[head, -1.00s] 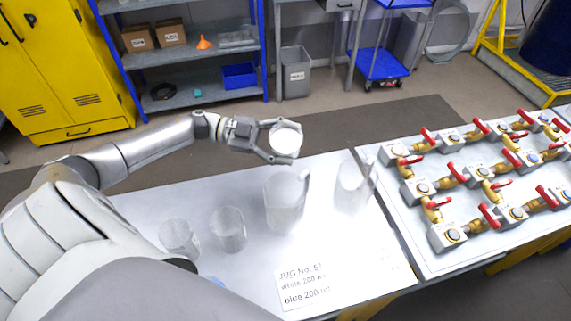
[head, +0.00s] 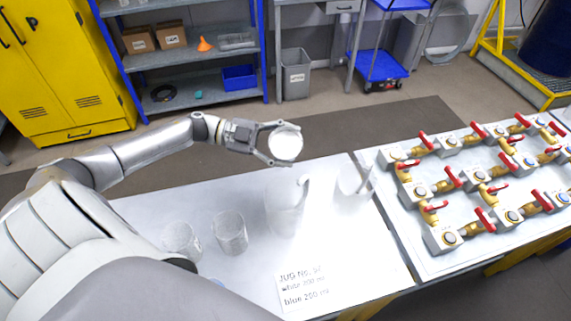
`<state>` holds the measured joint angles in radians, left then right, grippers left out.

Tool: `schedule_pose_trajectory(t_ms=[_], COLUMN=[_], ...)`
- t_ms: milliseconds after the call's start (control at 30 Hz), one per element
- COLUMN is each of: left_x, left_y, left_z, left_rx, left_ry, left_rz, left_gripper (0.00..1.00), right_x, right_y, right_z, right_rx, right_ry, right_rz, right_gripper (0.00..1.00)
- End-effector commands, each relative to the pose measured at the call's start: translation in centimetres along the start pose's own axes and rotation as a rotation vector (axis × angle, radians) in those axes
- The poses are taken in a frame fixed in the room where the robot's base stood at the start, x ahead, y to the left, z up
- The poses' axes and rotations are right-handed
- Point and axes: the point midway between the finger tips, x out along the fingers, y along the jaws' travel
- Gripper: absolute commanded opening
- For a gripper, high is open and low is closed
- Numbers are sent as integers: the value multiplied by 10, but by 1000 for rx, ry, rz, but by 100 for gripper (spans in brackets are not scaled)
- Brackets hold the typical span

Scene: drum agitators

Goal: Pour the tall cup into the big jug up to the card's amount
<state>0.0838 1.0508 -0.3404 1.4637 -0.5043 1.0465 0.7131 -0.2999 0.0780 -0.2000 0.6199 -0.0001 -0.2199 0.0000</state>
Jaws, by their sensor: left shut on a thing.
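My left gripper (head: 272,143) is shut on a clear cup holding white content (head: 286,143); I take it to be the tall cup. It is held above the far edge of the white table, seen from above, so its tilt is hard to tell. A clear jug (head: 285,210) stands below and nearer, apart from the cup. A second clear jug (head: 352,188) stands to its right; I cannot tell which is bigger. The card (head: 303,287) lies at the front and reads "JUG No.", "white 200 ml" and "blue 200 ml", partly blurred. My right gripper is not in view.
Two clear cups, one (head: 230,232) beside the other (head: 180,241), stand on the table (head: 375,255) at left. A panel of red-handled valves (head: 465,205) adjoins on the right.

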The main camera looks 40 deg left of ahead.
Motion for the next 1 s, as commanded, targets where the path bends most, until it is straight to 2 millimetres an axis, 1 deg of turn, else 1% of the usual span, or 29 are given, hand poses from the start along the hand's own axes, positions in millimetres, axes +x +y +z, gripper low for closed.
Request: schedule_pose_trajectory(t_ms=[133,1000], left_x=[0,1], left_y=[-2,1], left_z=[-5,-2], left_rx=[17,110], left_ry=[-2,-21], left_rz=[-1,-2], left_gripper=[28,28], right_x=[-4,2], right_y=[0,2], right_z=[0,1], right_rx=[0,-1], right_ry=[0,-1], right_rz=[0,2], right_gripper=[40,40])
